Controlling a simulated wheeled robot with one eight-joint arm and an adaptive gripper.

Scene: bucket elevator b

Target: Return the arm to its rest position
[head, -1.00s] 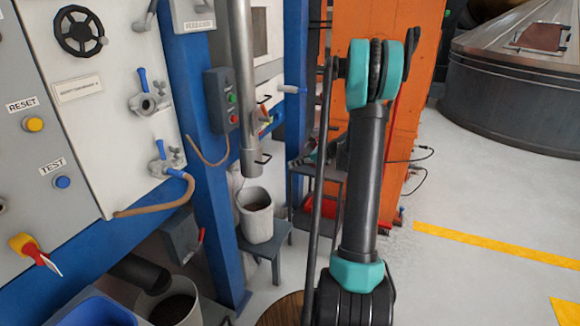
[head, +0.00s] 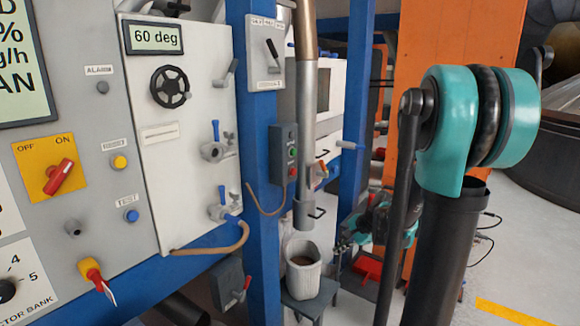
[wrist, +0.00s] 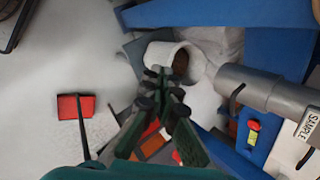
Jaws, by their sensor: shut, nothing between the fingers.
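My arm stands at the right of the head view, with a large teal joint above a dark link. My gripper (wrist: 163,76) is in the middle of the wrist view. Its dark green fingers are together with nothing between them, and they point toward the floor area. The white bucket (wrist: 192,52) with brown contents appears just beyond the fingertips; I cannot tell the gap. In the head view the bucket (head: 301,270) stands upright on a small grey stool (head: 309,302) below the grey vertical pipe (head: 305,170). Teal parts partly hidden behind my arm are probably my wrist.
A grey control panel (head: 85,160) and blue post (head: 258,160) stand at left. An orange cabinet (head: 455,40) is behind my arm. In the wrist view, the pipe labelled SAMPLE (wrist: 268,90) is right of the fingers; a red dustpan-like object (wrist: 76,106) lies left on open floor.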

